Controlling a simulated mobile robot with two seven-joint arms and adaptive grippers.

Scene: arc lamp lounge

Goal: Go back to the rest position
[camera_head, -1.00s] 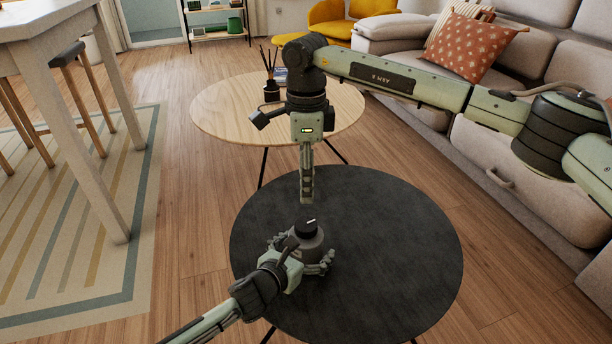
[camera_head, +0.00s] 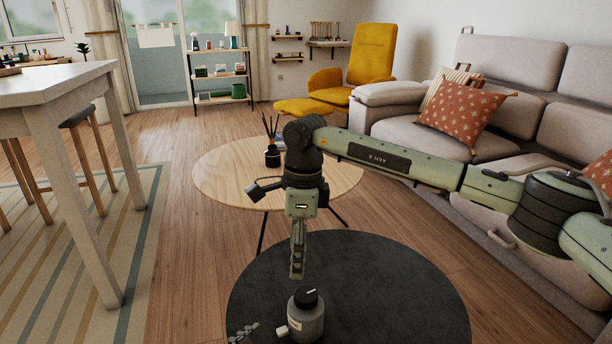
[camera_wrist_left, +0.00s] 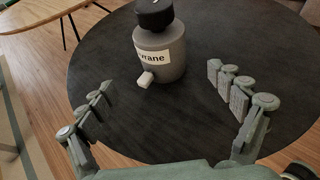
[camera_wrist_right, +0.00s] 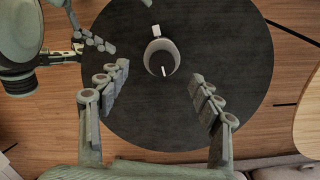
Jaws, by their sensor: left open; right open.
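A grey bottle (camera_head: 306,322) with a black cap stands upright on the dark round table (camera_head: 400,290). It also shows in the left wrist view (camera_wrist_left: 165,62), with a pale label, and from above in the right wrist view (camera_wrist_right: 160,57). My left gripper (camera_wrist_left: 160,82) is open and empty, drawn back from the bottle; in the head view only fingers (camera_head: 243,333) show at the bottom edge. My right gripper (camera_head: 298,262) is open and empty, pointing down above the table and bottle. A small white piece (camera_wrist_left: 146,79) is at the bottle's side; I cannot tell whether it is attached.
A light wooden round table (camera_head: 225,180) with a reed diffuser (camera_head: 272,157) stands just behind. The grey sofa (camera_head: 430,140) runs along the right. A tall white table (camera_head: 60,85) stands at the left. Open wooden floor (camera_head: 185,260) lies between.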

